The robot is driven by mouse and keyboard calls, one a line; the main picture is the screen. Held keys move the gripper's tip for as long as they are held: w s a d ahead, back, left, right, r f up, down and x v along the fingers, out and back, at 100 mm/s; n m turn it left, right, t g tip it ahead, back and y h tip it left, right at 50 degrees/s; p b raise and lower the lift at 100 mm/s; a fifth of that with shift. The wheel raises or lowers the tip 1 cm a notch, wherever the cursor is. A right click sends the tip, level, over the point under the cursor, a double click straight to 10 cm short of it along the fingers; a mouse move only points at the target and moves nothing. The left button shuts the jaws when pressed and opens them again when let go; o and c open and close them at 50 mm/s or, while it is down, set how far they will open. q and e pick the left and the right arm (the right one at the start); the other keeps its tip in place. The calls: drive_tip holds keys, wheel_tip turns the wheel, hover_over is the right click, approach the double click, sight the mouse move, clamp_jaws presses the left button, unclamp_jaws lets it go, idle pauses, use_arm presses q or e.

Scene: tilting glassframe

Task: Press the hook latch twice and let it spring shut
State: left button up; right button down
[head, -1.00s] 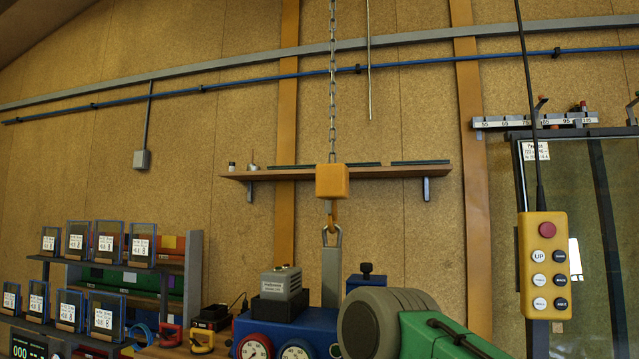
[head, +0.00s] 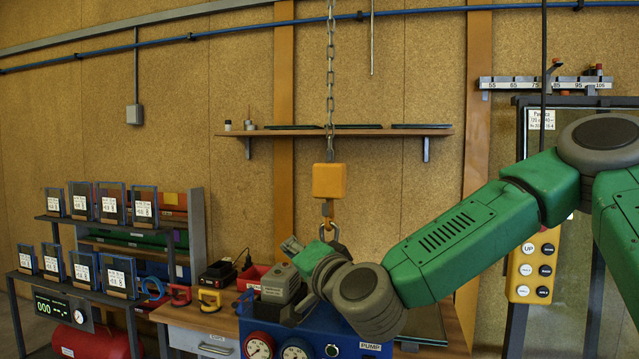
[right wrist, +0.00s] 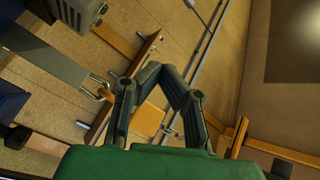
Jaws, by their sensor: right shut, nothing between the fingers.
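The latch is too small to make out. My right gripper (head: 291,245) is just below and left of the hook in the head view, partly hidden by its own wrist. In the right wrist view its fingertips (right wrist: 165,72) meet, with nothing between them. My left gripper is not in view.
A blue pump unit (head: 345,318) with gauges stands on the bench below my right wrist. A yellow button pendant (head: 531,266) hangs at right, partly behind my arm. A wall shelf (head: 380,132) is behind the chain. Racked glass samples (head: 112,205) stand at left.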

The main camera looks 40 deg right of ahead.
sight(325, 210)
drive_tip(key=shift+d+r+m+t+h+p, duration=0.8)
drive_tip(key=shift+d+r, duration=0.6)
drive_tip(key=shift+r, duration=2.3)
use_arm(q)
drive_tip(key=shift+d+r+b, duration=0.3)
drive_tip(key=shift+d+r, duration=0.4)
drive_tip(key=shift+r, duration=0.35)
use_arm(e)
drive_tip(key=w+d+f, duration=0.1)
drive_tip(key=w+d, duration=0.4)
drive_tip(key=d, duration=0.3)
drive_tip(key=shift+w+f+g, duration=0.15)
drive_tip(key=shift+g, duration=0.15)
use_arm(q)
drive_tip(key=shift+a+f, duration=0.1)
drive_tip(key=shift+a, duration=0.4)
use_arm(e)
drive_tip(key=shift+a, duration=0.6)
